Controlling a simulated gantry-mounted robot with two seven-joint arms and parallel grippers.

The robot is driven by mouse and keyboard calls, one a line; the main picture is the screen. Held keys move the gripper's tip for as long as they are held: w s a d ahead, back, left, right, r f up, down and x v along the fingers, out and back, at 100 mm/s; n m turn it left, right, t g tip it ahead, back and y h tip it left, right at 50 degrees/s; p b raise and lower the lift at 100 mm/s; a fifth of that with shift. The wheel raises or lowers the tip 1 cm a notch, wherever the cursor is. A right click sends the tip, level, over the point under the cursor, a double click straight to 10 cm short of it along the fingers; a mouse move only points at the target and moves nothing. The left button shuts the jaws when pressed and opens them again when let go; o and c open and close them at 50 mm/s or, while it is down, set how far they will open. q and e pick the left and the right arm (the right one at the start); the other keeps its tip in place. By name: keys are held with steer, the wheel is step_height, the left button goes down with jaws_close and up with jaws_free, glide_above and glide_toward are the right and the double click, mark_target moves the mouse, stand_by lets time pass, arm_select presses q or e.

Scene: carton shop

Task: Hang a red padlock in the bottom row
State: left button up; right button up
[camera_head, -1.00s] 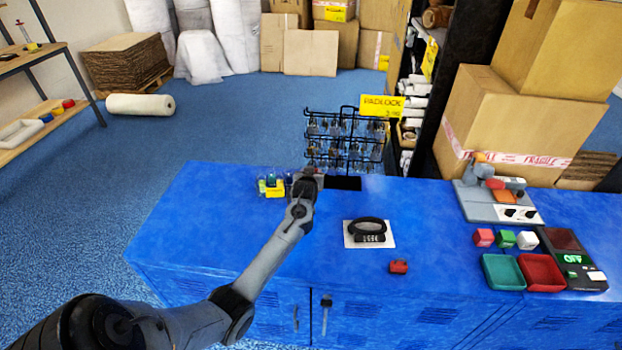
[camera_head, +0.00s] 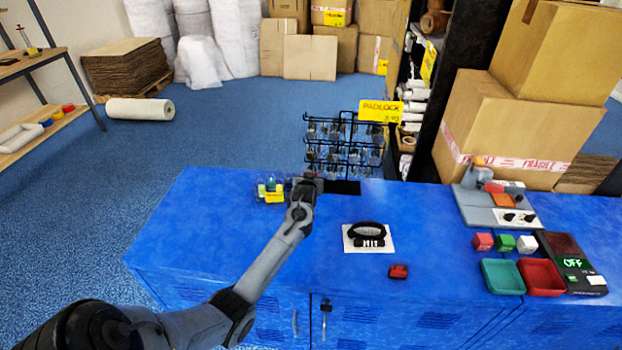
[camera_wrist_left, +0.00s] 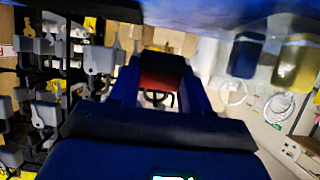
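My left gripper (camera_head: 318,185) is at the back of the blue counter, between the clear bin and the black wire padlock rack (camera_head: 343,148). In the left wrist view, which looks turned over, a red padlock (camera_wrist_left: 158,82) sits between the two fingers (camera_wrist_left: 158,92), which appear closed on its sides. Part of it is hidden by a dark piece. The rack with grey padlocks (camera_wrist_left: 45,75) fills the left of that view; individual hooks are hard to tell apart. My right gripper is in neither view.
A clear bin (camera_head: 268,197) of coloured padlocks stands left of the gripper. A black ring-shaped item (camera_head: 368,231) lies on a white card, with a small red object (camera_head: 398,272) in front. Red and green trays (camera_head: 503,277) and boxes stand right. The left front counter is clear.

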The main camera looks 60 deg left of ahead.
arm_select(q)
steer(key=o, duration=0.5)
